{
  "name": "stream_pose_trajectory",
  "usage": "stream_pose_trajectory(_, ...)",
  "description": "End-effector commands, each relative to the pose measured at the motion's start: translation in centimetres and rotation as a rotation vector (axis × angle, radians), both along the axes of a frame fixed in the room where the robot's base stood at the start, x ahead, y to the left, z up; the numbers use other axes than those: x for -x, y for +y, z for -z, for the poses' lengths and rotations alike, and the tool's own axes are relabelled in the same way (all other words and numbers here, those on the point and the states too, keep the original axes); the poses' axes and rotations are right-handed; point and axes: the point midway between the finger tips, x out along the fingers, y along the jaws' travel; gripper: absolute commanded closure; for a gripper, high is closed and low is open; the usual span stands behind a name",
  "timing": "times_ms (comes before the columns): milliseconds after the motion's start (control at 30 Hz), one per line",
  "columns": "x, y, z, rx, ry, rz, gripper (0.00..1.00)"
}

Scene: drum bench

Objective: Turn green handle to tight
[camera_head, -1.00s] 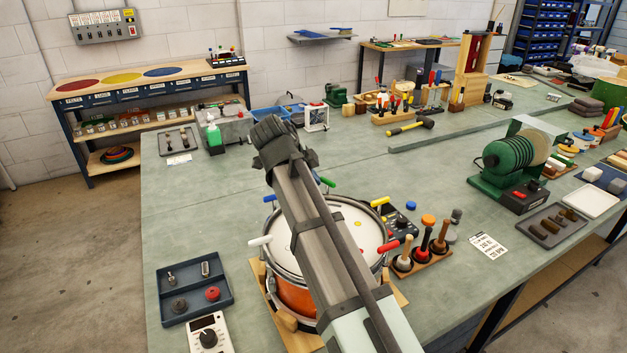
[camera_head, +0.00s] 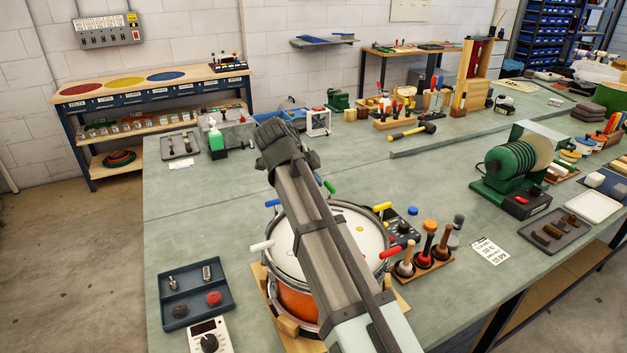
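The drum (camera_head: 297,299) has an orange shell, a white head and a metal rim, and sits in a wooden cradle on the bench. The green handle (camera_head: 329,187) sticks up at the drum's far rim, just right of my arm. A yellow handle (camera_head: 382,207) and a red handle (camera_head: 388,253) are on the right side, a white handle (camera_head: 262,246) and a blue one (camera_head: 272,203) on the left. My arm crosses over the drum and covers part of its head and far rim.
A stand of mallets (camera_head: 426,262) and a dark control box (camera_head: 402,228) stand close right of the drum. A blue-grey tray (camera_head: 194,291) and a white dial meter (camera_head: 209,340) lie left. A green machine (camera_head: 507,168) stands farther right.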

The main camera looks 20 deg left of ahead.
Motion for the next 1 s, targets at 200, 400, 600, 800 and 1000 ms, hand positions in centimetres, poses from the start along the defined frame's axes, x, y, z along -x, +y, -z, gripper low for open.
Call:
stream_pose_trajectory(200,-0.3,-0.1,0.0,0.001,-0.004,0.001,1.00)
stream_pose_trajectory(400,-0.4,-0.1,0.0,0.002,-0.005,0.001,1.00)
stream_pose_trajectory(600,-1.1,-0.3,0.0,0.003,-0.006,0.002,1.00)
stream_pose_trajectory(800,-2.0,-0.6,0.0,0.006,-0.007,0.004,1.00)
stream_pose_trajectory(1000,-1.9,-0.3,0.0,0.006,-0.004,0.001,1.00)
